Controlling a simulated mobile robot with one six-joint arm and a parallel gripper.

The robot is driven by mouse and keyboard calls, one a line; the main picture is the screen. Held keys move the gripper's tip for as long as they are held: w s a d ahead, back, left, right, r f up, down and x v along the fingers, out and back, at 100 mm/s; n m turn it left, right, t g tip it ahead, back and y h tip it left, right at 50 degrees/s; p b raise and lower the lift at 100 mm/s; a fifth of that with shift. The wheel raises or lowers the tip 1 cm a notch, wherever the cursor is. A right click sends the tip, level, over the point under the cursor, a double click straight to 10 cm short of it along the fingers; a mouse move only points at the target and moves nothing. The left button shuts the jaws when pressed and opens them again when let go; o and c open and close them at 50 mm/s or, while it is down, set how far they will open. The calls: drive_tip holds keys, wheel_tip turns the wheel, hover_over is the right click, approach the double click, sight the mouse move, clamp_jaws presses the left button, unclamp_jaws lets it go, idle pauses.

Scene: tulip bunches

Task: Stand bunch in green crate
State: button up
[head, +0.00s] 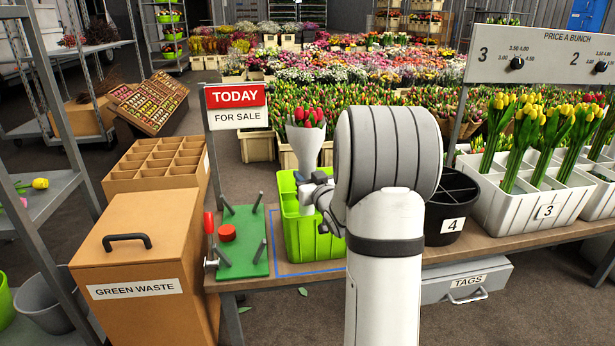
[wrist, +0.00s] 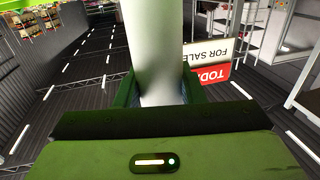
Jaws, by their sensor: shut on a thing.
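A bunch of red tulips (head: 306,116) in a pale sleeve (head: 305,148) stands roughly upright over the green crate (head: 300,238). My gripper (wrist: 160,95) is shut on the sleeve; in the wrist view, the pale sleeve (wrist: 153,45) shows between its two green fingers. In the head view, my wrist and arm hide the sleeve's lower end and the crate's right part. I cannot tell whether the stems' lower end is inside the crate or touches its floor.
A green board with pegs (head: 242,240) stands left of the crate, beside the green waste box (head: 140,255). A TODAY FOR SALE sign (head: 237,107) rises behind. Black bucket 4 (head: 453,205) and white crate 3 (head: 525,203), holding yellow tulips, stand right.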

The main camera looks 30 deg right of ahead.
drive_tip(key=shift+f+b, duration=0.55)
drive_tip(key=shift+b, duration=0.05)
drive_tip(key=o, duration=1.3)
drive_tip(key=shift+c, duration=0.2)
drive_tip(key=shift+o, duration=0.5)
drive_tip(key=o, duration=0.5)
drive_tip(key=shift+o, duration=0.2)
drive_tip(key=s+p, duration=0.1)
drive_tip(key=s, duration=0.2)
drive_tip(key=s+p, duration=0.1)
drive_tip(key=s, duration=0.2)
drive_tip(key=shift+s+a, duration=0.2)
drive_tip(key=shift+s, duration=0.15)
drive_tip(key=shift+s+a, duration=0.1)
drive_tip(key=shift+s, duration=0.45)
